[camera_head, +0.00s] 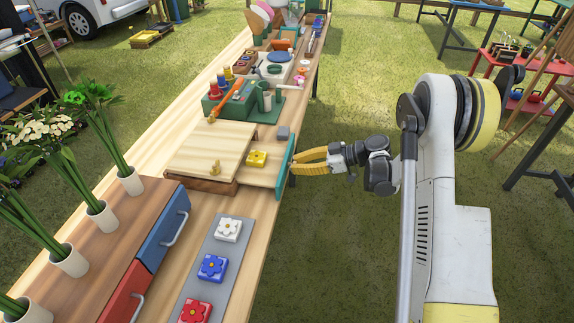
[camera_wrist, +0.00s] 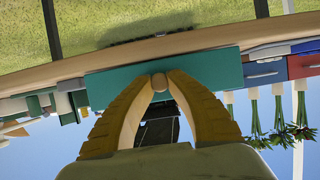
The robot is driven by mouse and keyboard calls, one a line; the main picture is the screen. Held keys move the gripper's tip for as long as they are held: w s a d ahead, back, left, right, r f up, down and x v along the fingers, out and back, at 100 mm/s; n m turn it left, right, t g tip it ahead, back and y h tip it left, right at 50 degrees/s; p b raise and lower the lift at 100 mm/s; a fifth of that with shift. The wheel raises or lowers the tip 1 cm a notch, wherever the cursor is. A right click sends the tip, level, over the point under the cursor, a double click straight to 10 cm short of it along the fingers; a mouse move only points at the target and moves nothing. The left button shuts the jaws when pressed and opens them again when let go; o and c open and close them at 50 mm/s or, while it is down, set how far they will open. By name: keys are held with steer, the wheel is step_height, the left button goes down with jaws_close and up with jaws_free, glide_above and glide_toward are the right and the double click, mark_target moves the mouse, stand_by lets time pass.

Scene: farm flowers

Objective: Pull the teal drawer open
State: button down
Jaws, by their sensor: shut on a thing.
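The teal drawer (camera_head: 285,168) shows its upright front at the table's right edge, well apart from the low wooden cabinet (camera_head: 205,150). Wood-coloured surface lies between them, with a yellow block (camera_head: 257,158) on it. In the wrist view the teal front (camera_wrist: 215,72) spans the middle, with a small round knob (camera_wrist: 159,82) on it. My gripper (camera_head: 294,168) reaches in from the right. Its yellow fingers meet around the knob, and the fingertips (camera_wrist: 160,80) are close to the teal face. The inside of the drawer is only partly visible.
A grey block (camera_head: 283,132) lies near the teal front's far end. A grey strip with flower tiles (camera_head: 212,268) lies nearer, beside a cabinet with blue (camera_head: 165,228) and red drawers. A green tool tray (camera_head: 240,105) stands behind. Open grass lies right of the table.

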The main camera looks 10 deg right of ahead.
steer(key=c, duration=1.3)
jaws_free()
steer(key=shift+o, duration=0.2)
steer(key=v, duration=1.2)
